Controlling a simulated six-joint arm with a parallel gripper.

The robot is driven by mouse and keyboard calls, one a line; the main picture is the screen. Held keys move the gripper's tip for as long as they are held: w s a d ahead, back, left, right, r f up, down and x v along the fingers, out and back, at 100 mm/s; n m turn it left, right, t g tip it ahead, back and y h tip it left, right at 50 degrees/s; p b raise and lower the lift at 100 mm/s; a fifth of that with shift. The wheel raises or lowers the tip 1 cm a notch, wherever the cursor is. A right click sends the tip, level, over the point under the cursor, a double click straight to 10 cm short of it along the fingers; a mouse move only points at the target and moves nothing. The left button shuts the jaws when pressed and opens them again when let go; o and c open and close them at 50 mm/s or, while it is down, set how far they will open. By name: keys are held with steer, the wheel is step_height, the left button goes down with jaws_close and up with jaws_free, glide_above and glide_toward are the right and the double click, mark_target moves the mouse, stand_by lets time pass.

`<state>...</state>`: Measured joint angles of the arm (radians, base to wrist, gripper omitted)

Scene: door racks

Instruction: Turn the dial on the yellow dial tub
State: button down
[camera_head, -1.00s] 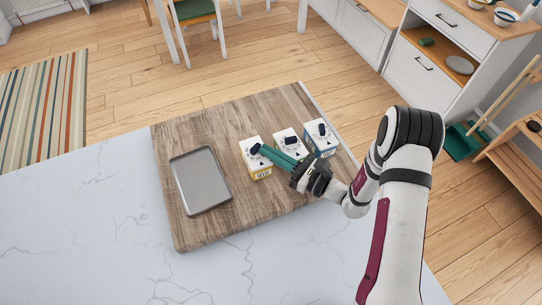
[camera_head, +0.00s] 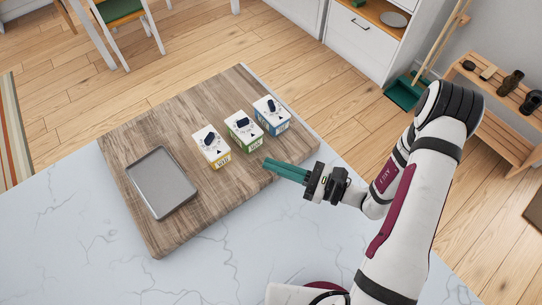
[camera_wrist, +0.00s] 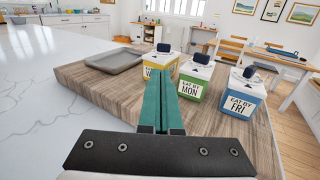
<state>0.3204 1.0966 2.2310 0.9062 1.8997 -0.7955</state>
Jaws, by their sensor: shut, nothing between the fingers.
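The yellow dial tub (camera_head: 216,157) stands on the wooden board, leftmost of three similar tubs. It has a white top with a dark blue dial (camera_head: 210,139). In the wrist view the yellow tub (camera_wrist: 152,60) is partly hidden behind my green fingers, and its label shows only in part. My gripper (camera_head: 266,168) is shut and empty, its fingertips to the right of the yellow tub and apart from it, near the board's front right edge. In the wrist view my gripper (camera_wrist: 160,72) points toward the gap between the yellow and green tubs.
A green tub (camera_head: 247,139) marked "EAT BY MON" (camera_wrist: 188,91) and a blue tub (camera_head: 276,121) marked "EAT BY FRI" (camera_wrist: 238,104) stand beside it. A grey tray (camera_head: 161,183) lies on the board (camera_head: 140,128) at left. The marble counter (camera_head: 90,225) in front is clear.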

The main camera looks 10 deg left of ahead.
mark_target(210, 153)
steer(key=shift+t, duration=0.3)
steer(key=x, duration=0.9)
steer(key=s+x, duration=0.1)
steer(key=x, duration=0.4)
steer(key=shift+a, duration=0.1)
steer(key=shift+a, duration=0.2)
steer(key=shift+a, duration=0.35)
steer(key=shift+s+a, duration=0.15)
steer(key=shift+a, duration=0.05)
steer(key=shift+s+a, duration=0.25)
steer(key=shift+a, duration=0.3)
